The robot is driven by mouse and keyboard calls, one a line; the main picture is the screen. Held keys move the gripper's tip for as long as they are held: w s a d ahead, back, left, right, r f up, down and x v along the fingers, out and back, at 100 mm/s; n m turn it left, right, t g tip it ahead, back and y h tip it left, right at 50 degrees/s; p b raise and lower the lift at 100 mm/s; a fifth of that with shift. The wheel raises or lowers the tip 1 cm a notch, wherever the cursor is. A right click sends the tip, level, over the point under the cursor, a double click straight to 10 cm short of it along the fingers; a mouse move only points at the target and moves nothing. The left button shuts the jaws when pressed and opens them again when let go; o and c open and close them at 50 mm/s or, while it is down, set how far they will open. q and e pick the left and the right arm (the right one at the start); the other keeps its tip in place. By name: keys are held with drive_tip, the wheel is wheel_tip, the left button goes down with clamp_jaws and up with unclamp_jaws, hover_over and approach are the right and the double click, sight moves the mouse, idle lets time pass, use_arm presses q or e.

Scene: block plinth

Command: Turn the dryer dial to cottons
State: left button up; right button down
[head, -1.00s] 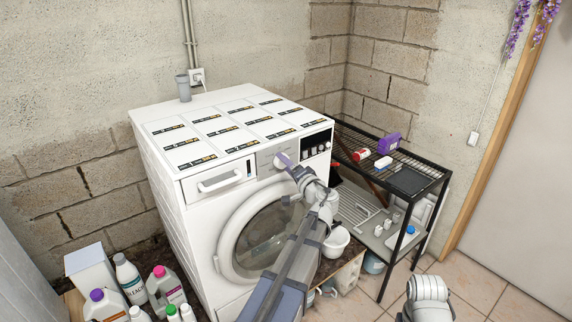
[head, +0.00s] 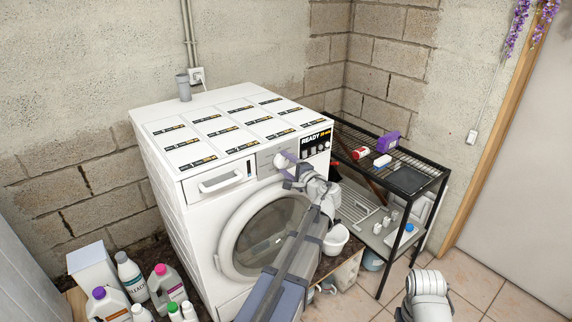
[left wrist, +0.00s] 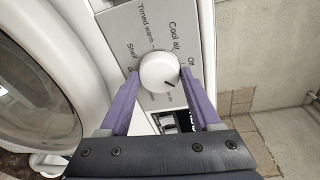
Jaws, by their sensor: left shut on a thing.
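The white dryer (head: 190,215) stands against the wall with its round door on the front. Its white round dial (left wrist: 159,71) is on the control panel in the left wrist view; the dial's dark pointer mark faces lower right. Printed labels around it include "Cool air" and "Timed warm"; others are cut off or covered. The dial also shows in the head view (head: 280,160), partly behind my left gripper (head: 287,168). The purple fingers are shut on the dial, one on each side.
A black wire rack (head: 345,137) with small boxes stands right of the dryer. Bottles (head: 165,285) stand at lower left. A white bowl (head: 336,240) sits below my left arm. The tiled floor at lower right is mostly clear.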

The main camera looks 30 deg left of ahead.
idle(0.4)
use_arm(q)
drive_tip(key=o, duration=1.4)
drive_tip(key=shift+c, duration=0.2)
drive_tip(key=shift+d, duration=0.1)
drive_tip(key=v, duration=0.7)
drive_tip(key=shift+s+d+p, duration=0.2)
drive_tip(key=shift+d+p, duration=0.05)
drive_tip(key=shift+p, duration=0.15)
drive_tip(key=s+d+f+n+g+h, duration=0.35)
drive_tip(key=s+d+f+h, duration=0.25)
drive_tip(key=s+d+f, duration=0.5)
drive_tip(key=s+d+f+g+h, duration=0.2)
drive_tip(key=s+d, duration=0.4)
drive_tip(key=d, duration=0.3)
drive_tip(key=s+d+f+g+h, duration=0.2)
drive_tip(key=s+d+f+h, duration=0.3)
drive_tip(key=d, duration=0.5)
drive_tip(key=shift+s+f+h, duration=0.3)
drive_tip(key=shift+s+f, duration=0.35)
drive_tip(key=shift+f, duration=0.25)
